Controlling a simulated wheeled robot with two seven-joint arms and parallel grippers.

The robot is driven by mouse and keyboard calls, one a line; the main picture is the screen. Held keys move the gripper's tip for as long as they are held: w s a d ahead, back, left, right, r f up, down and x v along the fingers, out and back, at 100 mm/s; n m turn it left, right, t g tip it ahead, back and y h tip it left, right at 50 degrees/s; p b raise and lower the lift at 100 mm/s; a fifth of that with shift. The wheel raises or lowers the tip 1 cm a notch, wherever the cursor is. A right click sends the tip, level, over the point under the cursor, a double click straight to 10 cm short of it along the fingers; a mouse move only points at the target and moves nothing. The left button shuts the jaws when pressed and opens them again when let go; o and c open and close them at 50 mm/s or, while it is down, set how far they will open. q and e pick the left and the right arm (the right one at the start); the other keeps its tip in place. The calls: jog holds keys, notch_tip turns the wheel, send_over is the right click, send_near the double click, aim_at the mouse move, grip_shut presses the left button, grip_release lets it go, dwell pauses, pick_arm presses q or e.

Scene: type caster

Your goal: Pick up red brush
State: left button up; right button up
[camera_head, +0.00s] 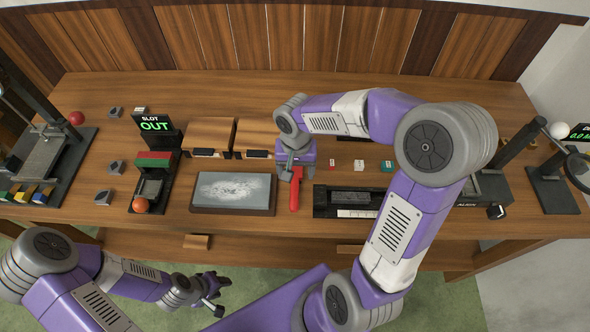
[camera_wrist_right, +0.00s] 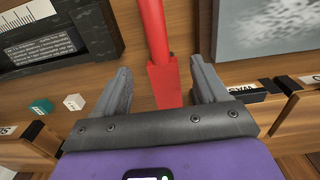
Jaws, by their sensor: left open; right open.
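The red brush (camera_head: 294,190) lies on the wooden table between the grey slate-like panel and the black tray, its length running front to back. My right gripper (camera_head: 296,170) is over the brush's far end. In the right wrist view the red brush (camera_wrist_right: 165,82) shows between the two fingers of my right gripper (camera_wrist_right: 164,88), which are apart with a gap on each side of it. Contact is not visible. My left gripper (camera_head: 212,290) is open and empty, low in front of the table's front edge.
The grey panel (camera_head: 233,191) lies left of the brush, and the black tray (camera_head: 350,200) lies right. Small white (camera_head: 359,164) and green blocks (camera_head: 387,166) sit behind the tray. A device reading "SLOT OUT" (camera_head: 156,125) stands further left. Wooden boxes (camera_head: 210,132) stand behind the panel.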

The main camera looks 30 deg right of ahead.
aim_at(295, 177)
notch_tip(295, 177, down, 5)
jog(key=shift+w+r+b, duration=0.1)
jog(key=shift+b, duration=0.65)
jog(key=shift+a+r, duration=0.1)
jog(key=shift+c, duration=0.4)
jog(key=c, duration=1.1)
notch_tip(295, 177, up, 10)
jog(key=p, duration=0.3)
jog(key=shift+c, duration=0.2)
